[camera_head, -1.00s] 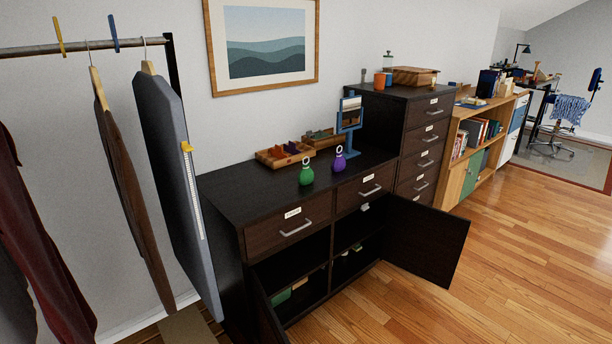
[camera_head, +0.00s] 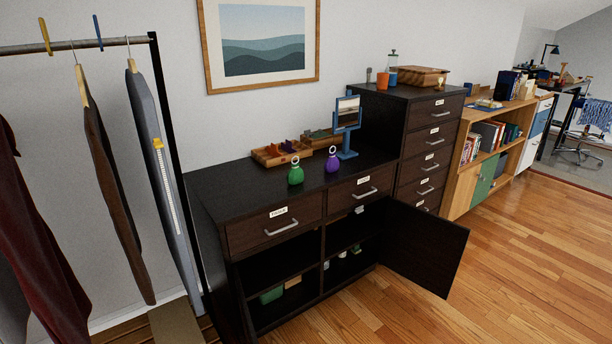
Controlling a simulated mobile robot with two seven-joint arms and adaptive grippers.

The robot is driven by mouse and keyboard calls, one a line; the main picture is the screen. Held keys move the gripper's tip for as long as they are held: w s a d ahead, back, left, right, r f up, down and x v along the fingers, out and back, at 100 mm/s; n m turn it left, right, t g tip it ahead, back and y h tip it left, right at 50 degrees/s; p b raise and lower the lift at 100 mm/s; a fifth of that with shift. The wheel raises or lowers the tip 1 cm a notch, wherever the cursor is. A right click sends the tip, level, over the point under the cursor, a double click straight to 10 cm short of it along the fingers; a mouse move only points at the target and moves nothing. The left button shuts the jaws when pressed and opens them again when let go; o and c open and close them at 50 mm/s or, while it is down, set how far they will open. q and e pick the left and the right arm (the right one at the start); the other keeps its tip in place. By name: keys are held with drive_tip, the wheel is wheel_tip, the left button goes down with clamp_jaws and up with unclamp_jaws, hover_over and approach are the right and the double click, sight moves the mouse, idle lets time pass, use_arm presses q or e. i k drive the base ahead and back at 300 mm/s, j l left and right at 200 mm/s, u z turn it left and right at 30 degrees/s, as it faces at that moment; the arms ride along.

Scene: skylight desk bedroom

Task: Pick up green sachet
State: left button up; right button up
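A green sachet (camera_head: 295,174), a small rounded pouch with a light ring on top, stands on the top of the dark low cabinet (camera_head: 228,192), near its front edge. A similar purple sachet (camera_head: 332,162) stands just to its right. Neither of my grippers is in view, and nothing is touching the green sachet.
Wooden trays (camera_head: 268,160) and a blue-framed mirror (camera_head: 347,130) stand behind the sachets. The cabinet's doors are open, and the right door (camera_head: 425,247) juts over the floor. Clothes (camera_head: 115,190) hang at left. Wooden floor (camera_head: 515,250) at right is clear.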

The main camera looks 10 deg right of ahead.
sight(296, 175)
drive_tip(key=l+u, duration=0.1)
drive_tip(key=l, duration=0.9)
drive_tip(key=i+l, duration=0.15)
drive_tip(key=l, duration=0.15)
drive_tip(key=i+l+u, duration=0.1)
drive_tip(key=l, duration=0.2)
drive_tip(key=i+l, duration=0.15)
drive_tip(key=l, duration=0.2)
